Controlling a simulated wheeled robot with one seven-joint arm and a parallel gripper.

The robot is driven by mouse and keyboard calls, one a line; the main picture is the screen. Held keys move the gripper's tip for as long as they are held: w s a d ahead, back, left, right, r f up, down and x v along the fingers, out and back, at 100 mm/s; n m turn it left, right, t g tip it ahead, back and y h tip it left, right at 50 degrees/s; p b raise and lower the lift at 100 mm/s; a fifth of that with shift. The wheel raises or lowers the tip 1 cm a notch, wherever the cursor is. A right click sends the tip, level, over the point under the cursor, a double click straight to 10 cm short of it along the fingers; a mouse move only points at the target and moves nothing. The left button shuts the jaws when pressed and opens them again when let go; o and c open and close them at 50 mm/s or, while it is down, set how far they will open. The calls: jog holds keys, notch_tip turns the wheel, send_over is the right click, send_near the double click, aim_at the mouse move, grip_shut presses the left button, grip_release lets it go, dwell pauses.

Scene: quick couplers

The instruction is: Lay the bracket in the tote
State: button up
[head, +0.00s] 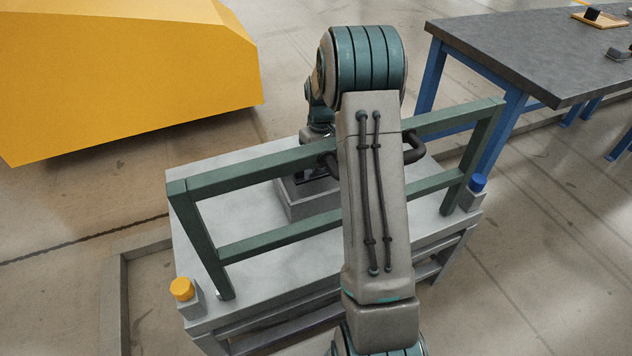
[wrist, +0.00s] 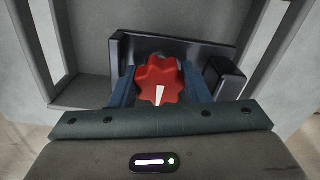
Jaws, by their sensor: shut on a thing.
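The bracket (wrist: 205,52) is a dark, angular piece with a red lobed knob (wrist: 160,80) that carries a white mark. My gripper (wrist: 160,90) has its two blue fingers on either side of the red knob and is shut on it. In the wrist view, grey walls of the tote (wrist: 83,90) surround the bracket, which is low inside. Whether the bracket touches the floor cannot be told. In the head view, the grey tote (head: 290,207) stands on a grey stand, partly hidden by my arm. A dark part of the bracket (head: 312,176) shows inside it.
A green rail frame (head: 250,168) spans the stand (head: 240,275) on the near side of the tote. An orange button (head: 182,289) and a blue button (head: 479,183) sit at the stand's corners. A yellow block (head: 130,70) is at left, a workbench (head: 530,50) at right.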

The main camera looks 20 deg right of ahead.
aim_at(316, 173)
jog(key=shift+s+a+f+b, duration=0.15)
jog(key=shift+s+a+f, duration=0.3)
jog(key=shift+a, duration=0.15)
jog(key=shift+s+a+f+b, duration=0.15)
jog(key=shift+s+a+f, duration=0.25)
jog(key=shift+a, duration=0.15)
jog(key=shift+f+b, duration=0.8)
jog(key=shift+f, duration=1.15)
jog(key=shift+f, duration=0.15)
jog(key=o, duration=1.2)
notch_tip(316, 173, up, 12)
jog(key=p, duration=0.3)
jog(key=shift+p, duration=0.35)
jog(key=shift+r, duration=0.25)
